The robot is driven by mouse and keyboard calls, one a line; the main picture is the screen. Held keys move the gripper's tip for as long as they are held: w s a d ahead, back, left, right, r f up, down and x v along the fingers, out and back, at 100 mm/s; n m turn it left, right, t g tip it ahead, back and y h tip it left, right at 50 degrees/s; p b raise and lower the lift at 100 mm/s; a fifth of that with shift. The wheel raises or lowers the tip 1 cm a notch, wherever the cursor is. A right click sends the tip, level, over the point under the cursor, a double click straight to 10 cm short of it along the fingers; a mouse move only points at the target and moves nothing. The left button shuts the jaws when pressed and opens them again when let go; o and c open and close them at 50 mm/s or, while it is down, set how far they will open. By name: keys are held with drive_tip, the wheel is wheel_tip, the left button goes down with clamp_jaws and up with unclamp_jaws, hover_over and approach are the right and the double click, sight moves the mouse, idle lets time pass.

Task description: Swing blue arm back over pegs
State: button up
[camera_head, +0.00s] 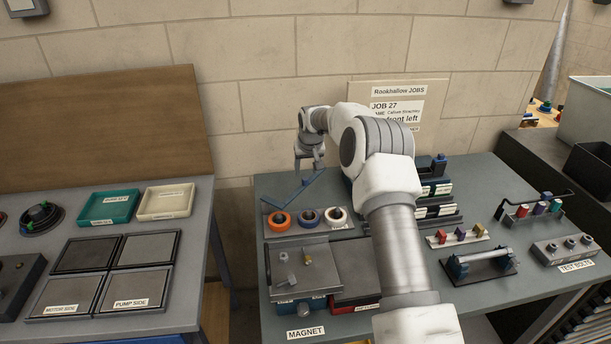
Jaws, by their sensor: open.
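The blue arm (293,193) is a thin, bent blue bar at the back left of the right-hand bench, behind a row of rings. My gripper (308,167) hangs down directly at this bar, with its fingers open. Whether the fingers straddle or touch the bar is too small to tell. An orange ring (279,221), a blue ring (308,217) and a white ring (336,216) sit in a row on a tray in front of the bar. Pegs appear to show in the ring centres, but they are not clear. My arm hides part of the bench to the right.
A grey plate (330,265) with small metal parts lies in front of the rings, above the MAGNET label (305,333). Dark racks (437,190), a blue-ended roller (482,261) and test bolts (568,246) stand right of my arm. The wall (260,110) is close behind.

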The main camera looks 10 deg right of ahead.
sight(305, 178)
drive_tip(key=shift+x, duration=2.45)
clamp_jaws()
